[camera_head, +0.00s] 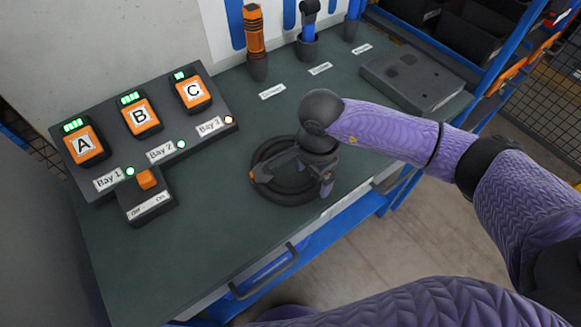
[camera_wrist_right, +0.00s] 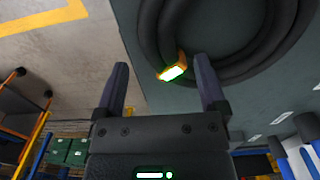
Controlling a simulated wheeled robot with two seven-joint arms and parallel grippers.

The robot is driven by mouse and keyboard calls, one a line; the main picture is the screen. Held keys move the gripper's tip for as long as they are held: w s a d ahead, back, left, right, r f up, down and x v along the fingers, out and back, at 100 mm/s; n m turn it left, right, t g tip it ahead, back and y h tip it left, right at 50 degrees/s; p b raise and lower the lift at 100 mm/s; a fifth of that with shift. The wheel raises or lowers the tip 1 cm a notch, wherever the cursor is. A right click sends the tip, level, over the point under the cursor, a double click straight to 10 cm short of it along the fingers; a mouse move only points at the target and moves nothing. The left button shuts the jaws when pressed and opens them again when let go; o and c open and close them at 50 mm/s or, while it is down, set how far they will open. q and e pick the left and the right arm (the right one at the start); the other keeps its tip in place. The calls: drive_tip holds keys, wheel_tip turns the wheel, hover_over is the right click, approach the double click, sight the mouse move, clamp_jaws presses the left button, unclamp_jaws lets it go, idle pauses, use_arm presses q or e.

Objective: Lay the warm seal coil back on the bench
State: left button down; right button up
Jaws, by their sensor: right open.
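The seal coil (camera_head: 281,197) is a black ring of several turns lying flat on the dark green bench top (camera_head: 200,245), near the front edge. The gripper hides part of the coil in the head view. My left gripper is not in view.
A charger block with battery packs A (camera_head: 84,143), B (camera_head: 140,117) and C (camera_head: 192,92) stands at the left, with an orange switch (camera_head: 147,179) in front. Tool holders and a grey case (camera_head: 410,80) are at the back. A drawer handle (camera_head: 265,273) is below the front edge.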

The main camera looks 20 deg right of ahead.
sight(310, 187)
drive_tip(key=f, duration=0.4)
drive_tip(key=shift+s+a+f+b, duration=0.15)
drive_tip(key=shift+a+f+b, duration=0.1)
drive_tip(key=shift+b, duration=0.15)
drive_tip(key=shift+r, duration=0.15)
clamp_jaws()
